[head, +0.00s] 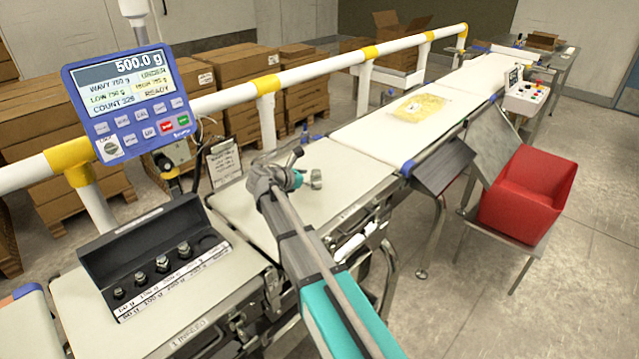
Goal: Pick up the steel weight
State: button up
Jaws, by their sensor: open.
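A small shiny steel weight (316,179) stands on the white weighing belt (345,208), near the middle of the head view. My gripper (299,168) is low over the same belt, just left of the weight. Its fingers are open, with one dark finger pointing up and away. The weight appears at the right of the fingers, not held; from this angle I cannot tell whether they touch it. The display (130,92) reads 500.0 g.
A dark open case (140,240) with several smaller weights stands on the near conveyor at left. A white and yellow guard rail (330,64) runs behind the belt. A yellow bag (420,107) lies farther along. A red bin (524,195) stands at right.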

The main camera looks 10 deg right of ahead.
jog(key=shift+x, duration=1.05)
grip_shut()
